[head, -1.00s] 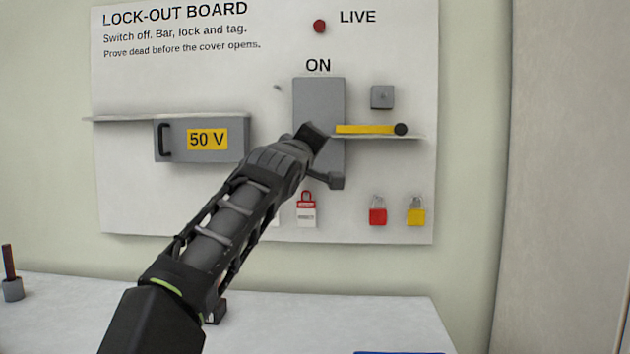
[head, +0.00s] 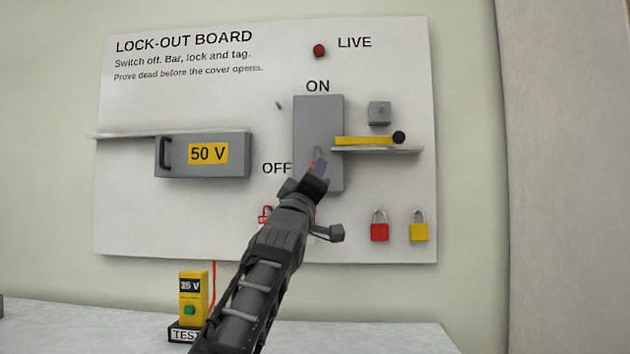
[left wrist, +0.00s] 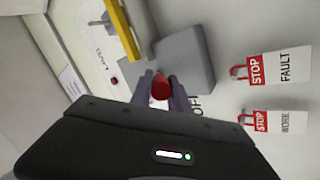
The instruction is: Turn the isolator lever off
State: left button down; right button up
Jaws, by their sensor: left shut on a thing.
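The grey isolator box (head: 318,115) is on the lock-out board, with ON printed above it and OFF at its lower left. My left gripper (head: 318,166) is at the lower part of the box, level with the OFF label. In the left wrist view, its two purplish fingers (left wrist: 161,92) stand either side of the lever's red handle (left wrist: 160,84) and are shut on it. My right gripper is in neither view.
A shelf right of the isolator carries a yellow bar (head: 364,141). Red (head: 380,232) and yellow (head: 418,232) padlocks hang below. The LIVE lamp (head: 319,50) is dark red. A yellow tester (head: 193,300) stands on the bench. Two STOP tags (left wrist: 272,67) hang near my wrist.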

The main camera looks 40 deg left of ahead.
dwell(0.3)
pick_arm(q)
jog(key=c, duration=1.3)
grip_release()
jog(key=shift+o, duration=0.2)
jog(key=shift+f, duration=0.1)
